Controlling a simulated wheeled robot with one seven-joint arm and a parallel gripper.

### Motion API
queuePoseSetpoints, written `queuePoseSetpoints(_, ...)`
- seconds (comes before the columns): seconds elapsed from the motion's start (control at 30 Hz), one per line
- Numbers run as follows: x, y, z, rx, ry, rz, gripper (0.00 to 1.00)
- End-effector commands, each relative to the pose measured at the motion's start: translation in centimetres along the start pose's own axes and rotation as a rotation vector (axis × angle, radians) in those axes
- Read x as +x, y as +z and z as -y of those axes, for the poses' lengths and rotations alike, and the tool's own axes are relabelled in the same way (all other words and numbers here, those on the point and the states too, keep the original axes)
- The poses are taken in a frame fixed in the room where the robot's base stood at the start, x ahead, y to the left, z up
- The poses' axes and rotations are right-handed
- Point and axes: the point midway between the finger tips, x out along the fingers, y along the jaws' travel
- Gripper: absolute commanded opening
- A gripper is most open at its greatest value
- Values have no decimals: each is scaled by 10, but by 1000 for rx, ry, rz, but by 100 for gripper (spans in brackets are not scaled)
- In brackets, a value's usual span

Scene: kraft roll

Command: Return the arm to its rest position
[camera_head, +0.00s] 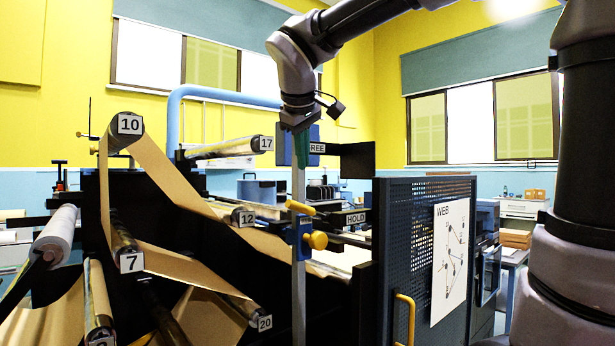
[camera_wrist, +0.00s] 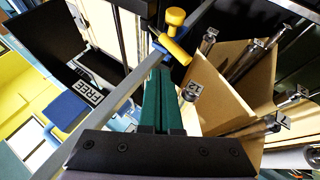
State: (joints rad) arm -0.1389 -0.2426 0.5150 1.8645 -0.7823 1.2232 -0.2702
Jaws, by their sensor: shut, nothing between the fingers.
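My gripper (camera_head: 301,158) hangs from my raised arm near the top centre of the head view, fingers pointing down. In the wrist view its green fingers (camera_wrist: 159,75) are together with nothing between them. In the head view they overlap the upper part of an upright grey metal bar (camera_head: 299,190); whether they touch it I cannot tell. A blue clamp with a yellow handle and yellow knob (camera_head: 317,240) sits lower on the bar, below the fingers. The clamp's yellow knob (camera_wrist: 175,17) also shows beyond the fingertips in the wrist view.
A FREE sign (camera_head: 317,148) is close beside my gripper, and a HOLD sign (camera_head: 356,218) is lower. Brown paper (camera_head: 165,170) runs over numbered rollers at left. A dark perforated panel (camera_head: 400,225) with a WEB sheet (camera_head: 449,255) stands at right.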

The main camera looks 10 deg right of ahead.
Motion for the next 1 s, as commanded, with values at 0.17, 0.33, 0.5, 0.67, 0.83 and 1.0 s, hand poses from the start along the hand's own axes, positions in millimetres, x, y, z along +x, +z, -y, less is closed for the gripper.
queuePoseSetpoints(0.17, -24, -1, 5, -1, 1, -3, 0)
queuePoseSetpoints(0.33, -31, 0, 6, 0, 1, -2, 0)
queuePoseSetpoints(0.5, -25, 19, 1, 60, -10, 15, 0)
queuePoseSetpoints(0.67, -1, 102, -13, 357, -81, 62, 0)
queuePoseSetpoints(0.83, 22, 198, -12, 809, -196, 61, 0)
queuePoseSetpoints(1.0, 33, 246, -1, 1115, -280, 28, 0)
